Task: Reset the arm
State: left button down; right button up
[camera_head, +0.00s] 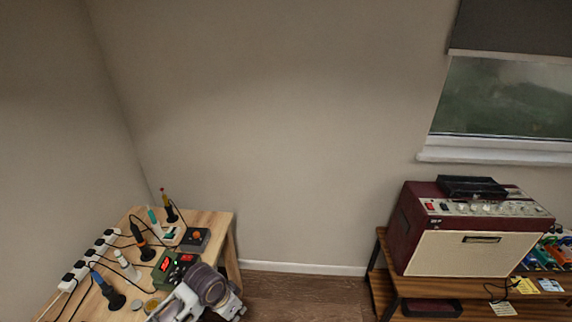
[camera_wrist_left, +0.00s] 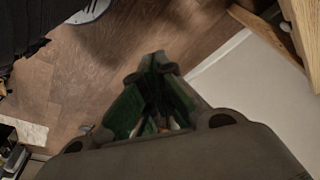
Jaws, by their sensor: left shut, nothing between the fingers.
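My left arm (camera_head: 200,296) comes up from the bottom edge in the head view, in front of the right side of a wooden workbench (camera_head: 212,220). Its fingertips cannot be made out there. In the left wrist view my left gripper (camera_wrist_left: 153,62) has its fingers together, with nothing held between them. It hangs over the brown wood floor (camera_wrist_left: 120,50), apart from the furniture. My right gripper is in neither view.
Several soldering irons in stands, a power strip (camera_head: 88,262) and a green station with red displays (camera_head: 170,270) crowd the bench. A maroon amplifier (camera_head: 470,252) stands on a low wooden table (camera_head: 385,275) at right. Open floor (camera_head: 300,297) lies between bench and table.

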pick_arm(q)
jog(key=s+a+r+n+t+y, duration=0.1)
jog(key=s+a+r+n, duration=0.25)
jog(key=s, duration=0.25)
jog(key=s+a+r+n+t+y, duration=0.1)
jog(key=s+a+r+n, duration=0.1)
jog(key=s+a, duration=0.25)
notch_tip(320, 180, down, 34)
jog(key=s+g+b, duration=0.1)
jog(key=s+b, duration=0.1)
jog(key=s, duration=0.1)
jog(key=s+a+f+g+b, duration=0.1)
jog(key=s+f, duration=1)
jog(key=s+a+f+b, duration=0.1)
jog(key=s+a+f, duration=0.1)
jog(key=s+f, duration=0.9)
jog(key=shift+s+a+f+g, duration=0.25)
jog(key=shift+s+g, duration=0.05)
jog(key=shift+g, duration=0.1)
